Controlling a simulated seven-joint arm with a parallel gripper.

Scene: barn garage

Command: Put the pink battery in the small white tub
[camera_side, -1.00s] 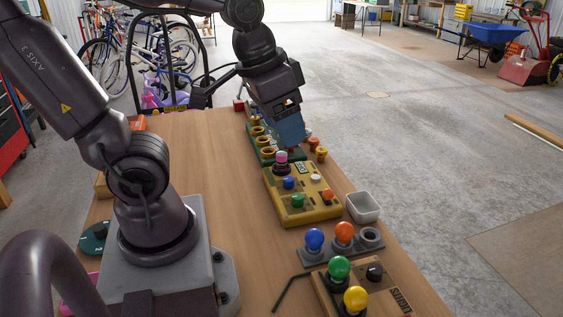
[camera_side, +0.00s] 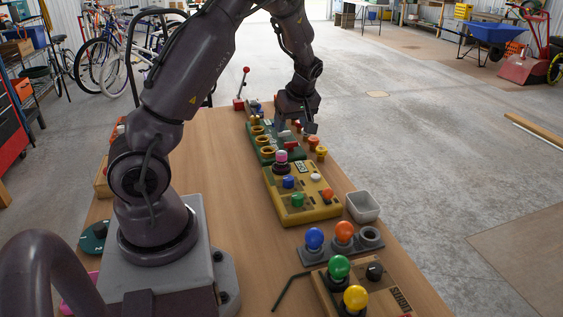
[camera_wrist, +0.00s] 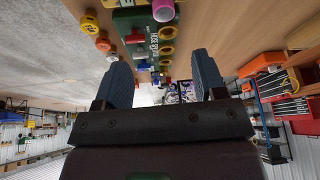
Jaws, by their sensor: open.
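The pink battery (camera_side: 281,156) stands upright at the near end of the green board, by the far corner of the yellow box. In the wrist view a pink cylinder (camera_wrist: 163,10) shows at the top edge, partly cut off. The small white tub (camera_side: 363,207) sits at the table's right edge, beside the yellow box, and looks empty. It does not show in the wrist view. My gripper (camera_wrist: 164,82) is open, with nothing between its two blue-grey fingers. In the side view it is over the far part of the green board, beyond the battery and apart from it.
The green board (camera_side: 262,141) has several brass-coloured rings. The yellow box (camera_side: 302,195) carries coloured buttons. Orange and yellow knobs (camera_side: 314,143) stand right of the board. Coloured bulbs (camera_side: 314,239) stand nearer the camera. A red lever (camera_side: 244,77) rises at the far end. The table's middle is bare.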

